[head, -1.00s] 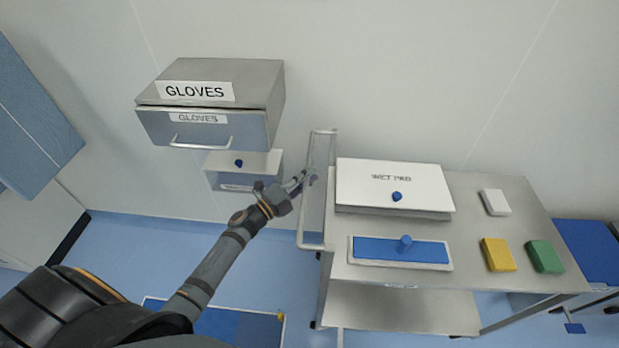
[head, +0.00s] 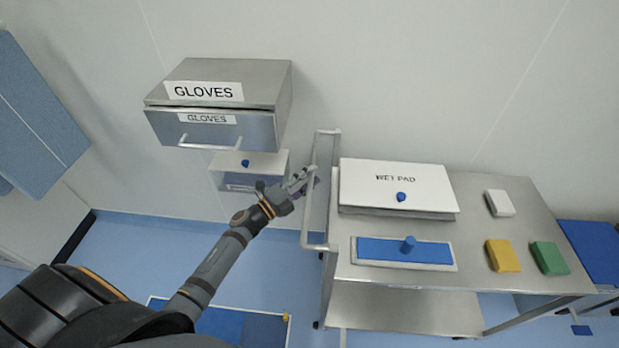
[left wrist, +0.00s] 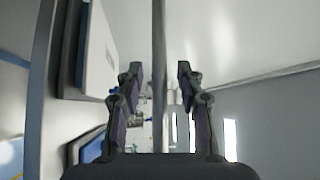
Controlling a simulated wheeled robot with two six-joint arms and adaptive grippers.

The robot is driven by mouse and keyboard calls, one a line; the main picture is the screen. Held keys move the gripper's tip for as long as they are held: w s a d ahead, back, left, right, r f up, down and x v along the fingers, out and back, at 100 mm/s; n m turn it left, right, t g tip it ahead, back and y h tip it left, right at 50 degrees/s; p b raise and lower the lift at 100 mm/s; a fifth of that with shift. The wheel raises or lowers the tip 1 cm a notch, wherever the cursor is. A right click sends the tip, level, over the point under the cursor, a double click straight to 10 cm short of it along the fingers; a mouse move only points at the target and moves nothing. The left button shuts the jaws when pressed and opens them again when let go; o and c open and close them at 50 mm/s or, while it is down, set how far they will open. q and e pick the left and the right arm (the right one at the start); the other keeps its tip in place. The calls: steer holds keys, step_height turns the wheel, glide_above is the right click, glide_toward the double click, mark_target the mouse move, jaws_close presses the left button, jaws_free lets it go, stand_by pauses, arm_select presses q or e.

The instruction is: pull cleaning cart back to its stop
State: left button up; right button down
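The steel cleaning cart (head: 490,278) stands along the wall at the right of the head view. Its upright handle frame (head: 308,226) is at the cart's left end. My left gripper (head: 306,182) is at this handle, its fingers pointing right toward the cart. In the left wrist view the handle bar (left wrist: 159,70) runs vertically between the two fingers of the left gripper (left wrist: 158,78). Gaps show on both sides of the bar, so the gripper is open. Contact with the bar cannot be told. My right gripper is out of view, and no stop can be made out.
The cart top carries a white wet-pad box (head: 375,182), a blue flat pad (head: 380,250), and white, yellow (head: 502,256) and green (head: 549,258) blocks. A gloves dispenser (head: 215,130) hangs on the wall left of the handle.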

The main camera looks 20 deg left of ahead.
arm_select(q)
steer(key=v, duration=1.2)
steer(key=shift+r, duration=0.1)
